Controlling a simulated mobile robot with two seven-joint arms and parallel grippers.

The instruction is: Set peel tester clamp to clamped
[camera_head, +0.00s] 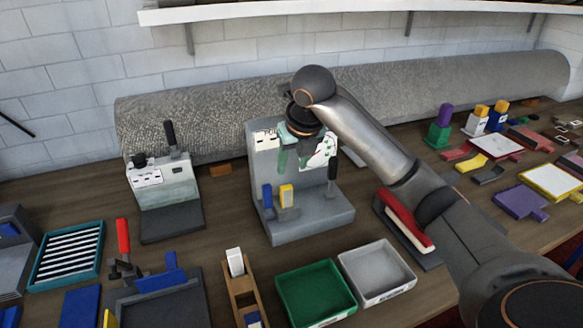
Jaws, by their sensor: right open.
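A grey upright machine, which seems to be the peel tester (262,165), stands on a grey base at the middle of the bench. A blue block (268,197) and a yellow block (286,195) show low on its front. A black-handled lever (332,172) stands upright at its right side; I cannot tell for sure whether this is the clamp or how it is set. My right gripper (297,152) is open in front of the machine's upper face, left of the lever. Its fingers are small, and contact cannot be told. My left gripper is not in view.
A smaller grey device (165,190) with a black lever stands to the left. A green tray (315,292) and a grey tray (377,268) lie in front. A red-handled stapler-like tool (405,222) is at the right. A rolled rug (200,115) lies behind.

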